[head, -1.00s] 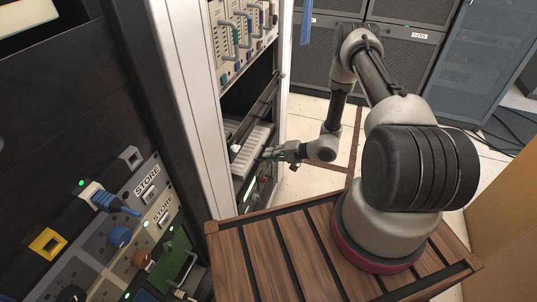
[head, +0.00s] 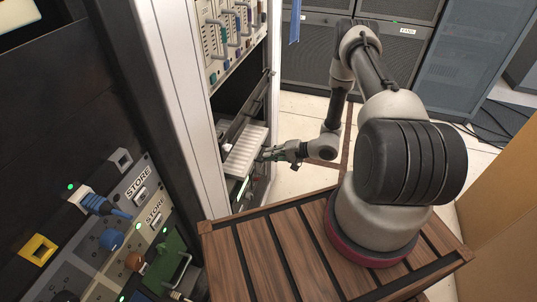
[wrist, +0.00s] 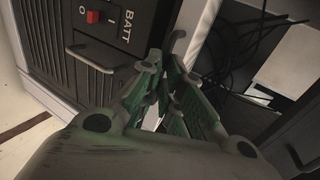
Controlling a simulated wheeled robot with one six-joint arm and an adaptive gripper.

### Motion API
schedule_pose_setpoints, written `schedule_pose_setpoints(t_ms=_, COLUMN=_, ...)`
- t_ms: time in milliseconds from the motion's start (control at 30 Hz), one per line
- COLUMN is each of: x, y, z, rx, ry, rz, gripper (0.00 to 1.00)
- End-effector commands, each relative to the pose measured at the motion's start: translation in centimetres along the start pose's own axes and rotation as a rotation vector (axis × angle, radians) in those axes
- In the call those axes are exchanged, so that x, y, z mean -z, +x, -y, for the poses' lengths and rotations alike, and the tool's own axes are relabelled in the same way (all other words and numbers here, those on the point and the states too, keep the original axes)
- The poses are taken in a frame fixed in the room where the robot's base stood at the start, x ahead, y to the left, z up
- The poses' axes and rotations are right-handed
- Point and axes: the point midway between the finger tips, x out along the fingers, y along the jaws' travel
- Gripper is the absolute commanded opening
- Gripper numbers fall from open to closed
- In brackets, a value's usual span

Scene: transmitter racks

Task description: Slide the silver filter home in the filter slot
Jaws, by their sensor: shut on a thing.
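The silver filter (head: 246,148) is a pale, ribbed slab at the mouth of a dark opening in the open rack bay. It lies tilted in the head view, and its inner end is hidden. My gripper (head: 268,154) is at its near right edge, shut on it. In the wrist view, the greenish fingers of my gripper (wrist: 165,80) are drawn together around a grey hooked piece at their tips. The exact grip is hard to see. The filter slot (head: 230,128) is the dark bay around the filter; its inside is too dark to read.
Modules with handles (head: 232,35) fill the bay above. A white rack post (head: 165,90) stands left of the opening. A black panel marked BATT (wrist: 105,40) with a red switch and bar handle is close to my fingers. Loose black cables (wrist: 250,50) hang at the right.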

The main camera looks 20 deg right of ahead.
Motion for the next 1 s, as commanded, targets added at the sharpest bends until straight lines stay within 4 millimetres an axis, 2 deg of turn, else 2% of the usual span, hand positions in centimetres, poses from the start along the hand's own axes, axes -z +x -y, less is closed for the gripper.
schedule_pose_setpoints(t_ms=1000, x=0.0, y=-3.1, z=-1.5, rx=-0.001, ry=0.000, rz=-0.001, gripper=0.00)
